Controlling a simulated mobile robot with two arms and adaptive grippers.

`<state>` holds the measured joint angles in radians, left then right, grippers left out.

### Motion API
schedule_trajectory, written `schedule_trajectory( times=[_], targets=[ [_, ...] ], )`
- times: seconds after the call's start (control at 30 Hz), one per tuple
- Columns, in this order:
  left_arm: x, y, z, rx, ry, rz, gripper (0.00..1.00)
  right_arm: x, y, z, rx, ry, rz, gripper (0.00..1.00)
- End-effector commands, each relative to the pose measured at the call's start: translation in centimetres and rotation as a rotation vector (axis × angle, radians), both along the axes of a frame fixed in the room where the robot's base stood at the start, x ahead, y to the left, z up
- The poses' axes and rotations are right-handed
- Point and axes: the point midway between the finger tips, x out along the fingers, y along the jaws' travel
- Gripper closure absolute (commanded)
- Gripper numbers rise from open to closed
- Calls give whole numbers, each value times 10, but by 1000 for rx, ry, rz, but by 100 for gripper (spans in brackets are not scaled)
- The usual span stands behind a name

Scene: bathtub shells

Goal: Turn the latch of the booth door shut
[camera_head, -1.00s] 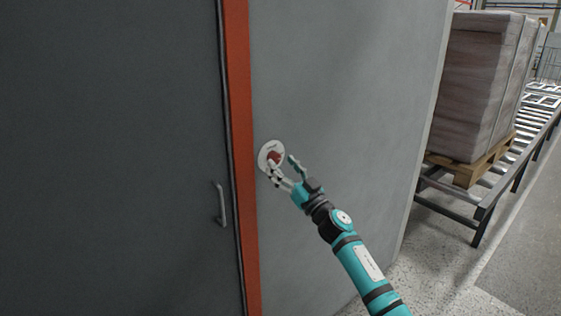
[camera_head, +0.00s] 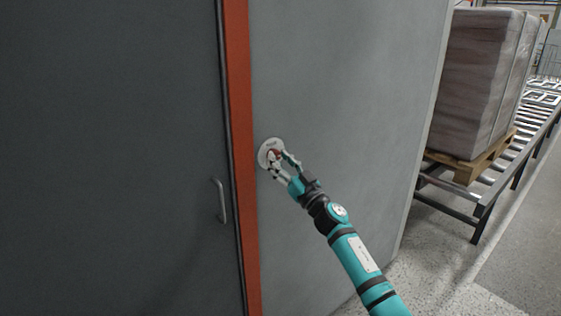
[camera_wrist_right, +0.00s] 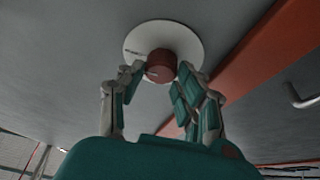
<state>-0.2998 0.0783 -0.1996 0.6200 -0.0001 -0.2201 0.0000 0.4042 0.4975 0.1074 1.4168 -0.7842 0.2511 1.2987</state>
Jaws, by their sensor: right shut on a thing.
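The latch is a red-brown knob (camera_wrist_right: 161,65) on a round white plate (camera_head: 266,146), fixed to the grey booth wall just right of the orange door frame. My right gripper (camera_head: 278,158) is at the plate, its fingers closed in on the knob from both sides. In the right wrist view the gripper (camera_wrist_right: 160,75) has a finger at each side of the knob, and the plate (camera_wrist_right: 190,40) shows around it. The fingers hide part of the knob in the head view. The dark grey door (camera_head: 110,150) stands at the left, flush along the frame. My left gripper is not in view.
The orange frame post (camera_head: 239,120) runs vertically beside the plate. A metal handle (camera_head: 222,201) stands out from the door. The grey wall (camera_head: 340,110) is bare. At the right, a wrapped pallet load (camera_head: 475,85) sits on a roller conveyor (camera_head: 540,112).

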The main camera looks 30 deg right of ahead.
Motion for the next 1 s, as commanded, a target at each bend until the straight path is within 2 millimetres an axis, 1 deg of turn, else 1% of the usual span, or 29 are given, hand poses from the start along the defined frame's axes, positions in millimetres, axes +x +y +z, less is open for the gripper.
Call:
schedule_trajectory(
  times=[0.17,0.37,0.67,1.0],
  targets=[
    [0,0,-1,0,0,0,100,0,0,0,-29,-2,1,98],
    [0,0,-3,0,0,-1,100,0,-2,0,-126,-11,0,98],
    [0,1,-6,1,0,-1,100,0,-4,1,-386,-29,-1,98],
    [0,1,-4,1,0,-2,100,0,-5,3,-709,-55,0,98]
  ],
)
